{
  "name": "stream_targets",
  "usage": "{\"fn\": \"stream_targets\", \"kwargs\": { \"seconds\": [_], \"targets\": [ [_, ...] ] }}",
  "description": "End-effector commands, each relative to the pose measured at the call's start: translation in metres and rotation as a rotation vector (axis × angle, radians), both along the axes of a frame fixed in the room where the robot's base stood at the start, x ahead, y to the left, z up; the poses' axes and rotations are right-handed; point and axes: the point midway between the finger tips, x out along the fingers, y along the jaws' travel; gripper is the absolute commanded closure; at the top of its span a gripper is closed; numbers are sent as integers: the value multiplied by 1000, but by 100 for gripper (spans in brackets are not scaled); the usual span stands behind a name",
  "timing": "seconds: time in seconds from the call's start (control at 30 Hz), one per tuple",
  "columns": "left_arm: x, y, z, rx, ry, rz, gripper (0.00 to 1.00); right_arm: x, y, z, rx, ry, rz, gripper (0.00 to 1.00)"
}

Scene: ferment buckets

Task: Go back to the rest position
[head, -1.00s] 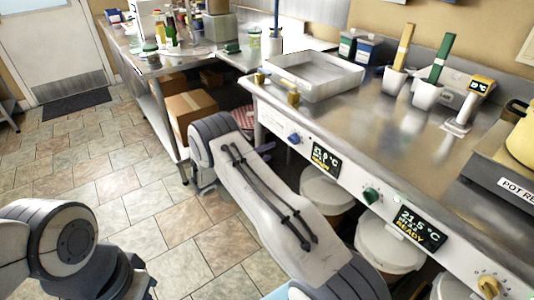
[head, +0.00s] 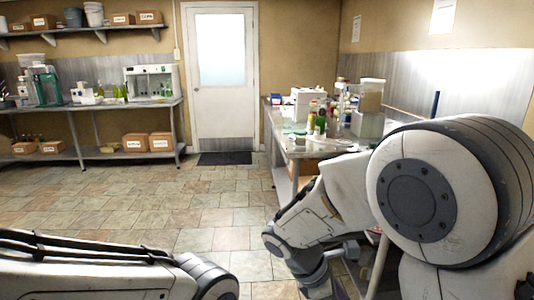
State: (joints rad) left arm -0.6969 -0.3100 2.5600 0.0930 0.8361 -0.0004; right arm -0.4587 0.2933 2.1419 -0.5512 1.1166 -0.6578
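My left arm (head: 90,270) crosses the bottom left of the head view. Its gripper is outside the picture. My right arm (head: 440,190) fills the right side, with its large round joint close to the camera. The far end of the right arm, with my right gripper (head: 325,268), hangs low beside the right-hand bench. The fingers are small and partly hidden by the arm, so I cannot tell whether they are open or shut. No held object can be made out.
The tiled floor (head: 150,205) ahead is clear up to a white door (head: 221,75) and a dark mat (head: 224,158). A metal bench (head: 275,150) with bottles and boxes runs along the right. A shelved bench (head: 100,105) stands at the back left.

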Motion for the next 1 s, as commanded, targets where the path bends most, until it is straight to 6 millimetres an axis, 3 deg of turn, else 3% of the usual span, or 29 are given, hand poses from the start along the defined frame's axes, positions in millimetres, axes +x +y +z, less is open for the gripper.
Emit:
{"fn": "stream_targets", "kwargs": {
  "seconds": [0.1,0.2,0.53,0.6,1.0],
  "targets": [
    [0,0,0,0,0,0,100,-51,39,11,195,-137,-211,18],
    [0,0,0,0,0,0,100,-83,62,16,324,-201,-376,18],
    [0,0,0,0,0,0,100,-160,110,26,625,-267,-827,18],
    [0,0,25,1,1,0,100,-157,110,51,616,-266,-828,18],
    [0,0,110,0,0,0,100,-156,109,136,612,-266,-823,18]
  ]
}}
